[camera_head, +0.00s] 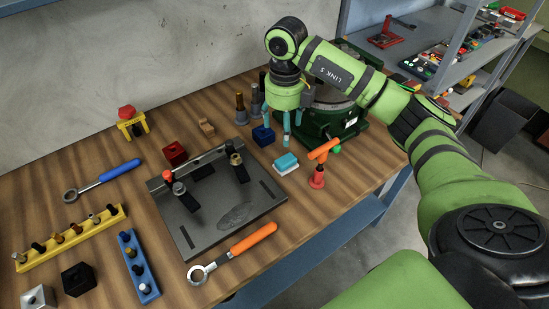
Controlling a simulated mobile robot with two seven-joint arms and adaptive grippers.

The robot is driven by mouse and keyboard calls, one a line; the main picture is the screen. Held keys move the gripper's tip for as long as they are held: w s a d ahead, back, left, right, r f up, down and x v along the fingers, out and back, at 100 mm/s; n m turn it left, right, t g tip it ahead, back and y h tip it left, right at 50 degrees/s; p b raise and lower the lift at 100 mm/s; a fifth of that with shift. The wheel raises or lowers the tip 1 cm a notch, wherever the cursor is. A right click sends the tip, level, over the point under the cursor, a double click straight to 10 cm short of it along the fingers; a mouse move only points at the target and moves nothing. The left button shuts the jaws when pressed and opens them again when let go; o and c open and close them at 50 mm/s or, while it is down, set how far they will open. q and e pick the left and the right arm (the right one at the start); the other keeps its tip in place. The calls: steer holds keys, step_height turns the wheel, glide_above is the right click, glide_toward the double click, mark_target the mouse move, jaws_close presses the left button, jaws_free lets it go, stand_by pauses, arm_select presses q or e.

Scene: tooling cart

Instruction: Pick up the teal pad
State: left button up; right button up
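The teal pad (286,163) is a small block with a teal top and a paler lower edge. It lies on the wooden bench top, right of the dark fixture plate. My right gripper (283,124) hangs fingers down, behind and above the pad in the picture. Its teal fingers are spread and nothing shows between them. The pad is apart from the fingers and fully visible. My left gripper is out of view.
A dark blue block (263,135) stands just left of my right fingers. An orange-handled tool on a red base (319,165) stands right of the pad. A green round machine (335,118) is behind. The dark fixture plate (228,213) lies left of the pad.

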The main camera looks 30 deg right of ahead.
mark_target(286, 159)
step_height(286, 159, down, 4)
steer(key=shift+r+b, duration=0.1)
steer(key=shift+b, duration=1.15)
steer(key=shift+s+f+b, duration=0.45)
steer(key=shift+f+b, duration=0.1)
steer(key=shift+f, duration=0.3)
steer(key=f+p, duration=0.1)
steer(key=f, duration=0.1)
steer(key=f+p, duration=0.1)
steer(key=f, duration=0.2)
steer(key=shift+s+d+f+p, duration=0.1)
steer(key=shift+s+d+p, duration=0.1)
steer(key=shift+p, duration=0.15)
steer(key=shift+w+f, duration=0.1)
steer(key=shift+f, duration=0.55)
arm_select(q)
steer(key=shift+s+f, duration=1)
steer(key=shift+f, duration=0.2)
arm_select(e)
steer(key=c, duration=1.1)
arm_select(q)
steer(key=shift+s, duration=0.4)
